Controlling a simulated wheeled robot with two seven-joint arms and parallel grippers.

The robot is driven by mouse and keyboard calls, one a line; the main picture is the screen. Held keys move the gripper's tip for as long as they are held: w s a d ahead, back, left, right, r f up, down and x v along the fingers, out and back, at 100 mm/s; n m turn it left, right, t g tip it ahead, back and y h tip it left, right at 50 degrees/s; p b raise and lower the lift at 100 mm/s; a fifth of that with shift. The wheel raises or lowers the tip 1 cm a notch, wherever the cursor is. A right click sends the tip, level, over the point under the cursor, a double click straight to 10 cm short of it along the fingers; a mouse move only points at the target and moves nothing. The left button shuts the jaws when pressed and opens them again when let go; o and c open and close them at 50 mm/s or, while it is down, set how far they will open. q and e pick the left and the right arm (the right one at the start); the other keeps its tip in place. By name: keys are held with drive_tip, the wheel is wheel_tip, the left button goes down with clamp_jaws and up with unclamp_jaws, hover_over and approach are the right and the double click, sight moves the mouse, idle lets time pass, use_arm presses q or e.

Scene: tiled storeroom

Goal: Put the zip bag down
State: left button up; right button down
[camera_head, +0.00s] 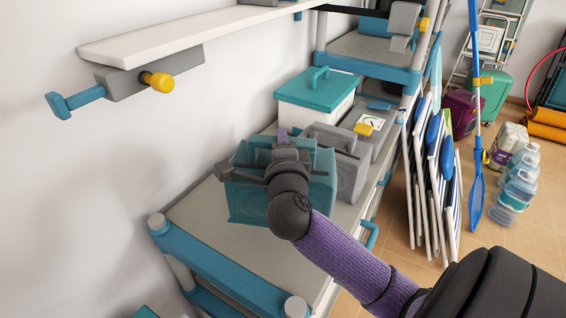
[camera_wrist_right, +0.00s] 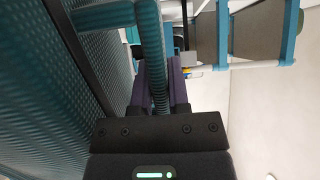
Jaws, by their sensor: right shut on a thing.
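The zip bag (camera_head: 246,203) is a teal, see-through mesh bag, upright over the grey top of the workbench in the head view. My right gripper (camera_head: 284,138) is at the bag's upper part, and my wrist hides part of the bag. In the right wrist view, the purple fingers of this gripper (camera_wrist_right: 162,88) are shut around the bag's teal tubular handle (camera_wrist_right: 152,45). The bag's mesh side (camera_wrist_right: 65,85) fills the left of that view. I cannot tell whether the bag's underside touches the bench. My left gripper is not in view.
The workbench (camera_head: 187,212) has a clear near end. Grey cases (camera_head: 345,170) stand close behind the bag, and a white box with a teal lid (camera_head: 316,92) is farther back. A white wall shelf (camera_head: 180,32) overhangs at the left. Folded chairs (camera_head: 432,180) lean at the right.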

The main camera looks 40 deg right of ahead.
wheel_tip(320, 180, down, 10)
drive_tip(key=b, duration=0.6)
drive_tip(key=shift+a+b, duration=0.15)
drive_tip(key=shift+b, duration=0.25)
drive_tip(key=shift+f, duration=0.1)
drive_tip(key=c, duration=0.7)
unclamp_jaws()
drive_tip(key=shift+o, duration=0.5)
drive_tip(key=shift+s+r, duration=0.1)
drive_tip(key=shift+r, duration=0.1)
drive_tip(key=shift+s+a+p, duration=0.2)
drive_tip(key=shift+s+p, duration=0.05)
drive_tip(key=shift+p, duration=0.15)
use_arm(q)
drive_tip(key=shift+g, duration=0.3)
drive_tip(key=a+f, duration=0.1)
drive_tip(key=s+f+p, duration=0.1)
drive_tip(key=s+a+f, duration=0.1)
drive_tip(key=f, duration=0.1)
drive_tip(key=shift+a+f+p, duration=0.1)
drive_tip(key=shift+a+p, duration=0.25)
drive_tip(key=shift+p, duration=0.05)
use_arm(e)
drive_tip(key=v, duration=1.1)
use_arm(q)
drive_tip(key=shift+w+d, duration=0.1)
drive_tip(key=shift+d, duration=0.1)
